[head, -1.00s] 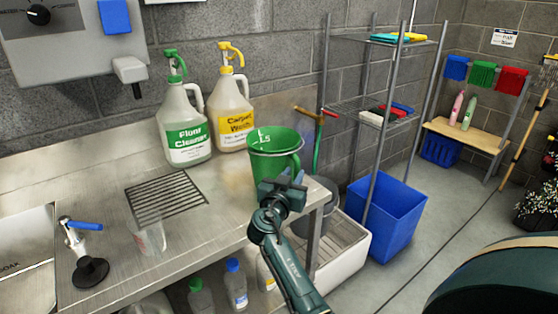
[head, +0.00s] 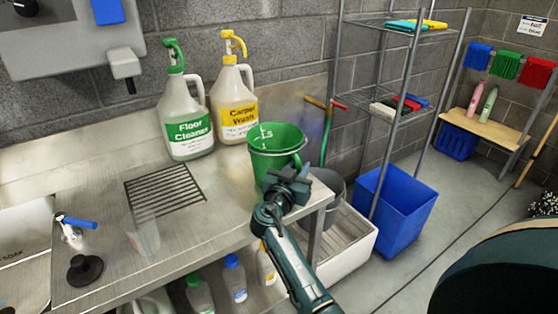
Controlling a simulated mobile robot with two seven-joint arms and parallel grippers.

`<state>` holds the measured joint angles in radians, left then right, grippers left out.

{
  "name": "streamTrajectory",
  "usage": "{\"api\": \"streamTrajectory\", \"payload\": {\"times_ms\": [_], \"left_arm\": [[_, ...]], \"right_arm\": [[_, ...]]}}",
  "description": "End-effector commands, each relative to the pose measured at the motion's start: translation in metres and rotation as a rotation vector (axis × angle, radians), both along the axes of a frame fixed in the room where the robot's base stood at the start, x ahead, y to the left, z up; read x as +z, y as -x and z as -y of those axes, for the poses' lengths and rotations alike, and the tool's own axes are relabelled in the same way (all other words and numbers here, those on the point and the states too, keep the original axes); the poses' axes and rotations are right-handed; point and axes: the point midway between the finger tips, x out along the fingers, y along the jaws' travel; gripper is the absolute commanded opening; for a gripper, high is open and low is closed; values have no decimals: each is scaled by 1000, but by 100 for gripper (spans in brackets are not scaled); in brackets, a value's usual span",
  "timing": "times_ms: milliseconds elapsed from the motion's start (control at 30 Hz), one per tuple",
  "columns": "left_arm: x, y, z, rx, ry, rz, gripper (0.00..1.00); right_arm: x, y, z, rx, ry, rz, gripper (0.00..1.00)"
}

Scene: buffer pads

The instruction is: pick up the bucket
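A green bucket (head: 272,143) with white measuring marks stands upright at the right end of the steel counter (head: 215,222). Its rim is open toward me. My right gripper (head: 293,180) is in front of the bucket's lower right side, close to it in the picture. I cannot tell whether it touches the bucket, and its fingers are too small and dark to show whether they are open or shut. It partly hides the bucket's lower part. My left gripper is not in view.
Floor cleaner (head: 189,125) and carpet wash (head: 236,110) jugs stand behind, left of the bucket. A clear cup (head: 143,238) is on the counter. A grey bucket (head: 329,190) stands in a white floor basin (head: 350,240), near a blue bin (head: 398,215) and wire shelf (head: 398,115).

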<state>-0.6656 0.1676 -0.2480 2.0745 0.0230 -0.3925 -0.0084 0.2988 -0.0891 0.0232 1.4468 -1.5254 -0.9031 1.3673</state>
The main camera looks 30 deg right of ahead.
Motion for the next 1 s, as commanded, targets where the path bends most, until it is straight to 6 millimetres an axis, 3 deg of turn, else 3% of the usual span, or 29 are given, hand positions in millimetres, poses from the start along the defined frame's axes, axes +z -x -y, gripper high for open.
{"api": "streamTrajectory", "payload": {"times_ms": [100,400,867,1000], "left_arm": [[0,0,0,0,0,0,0],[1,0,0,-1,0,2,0],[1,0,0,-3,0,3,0],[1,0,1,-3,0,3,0]], "right_arm": [[0,0,0,0,0,0,23],[0,0,0,0,0,0,0],[2,0,0,0,0,4,0],[17,0,0,0,-1,8,0]]}}
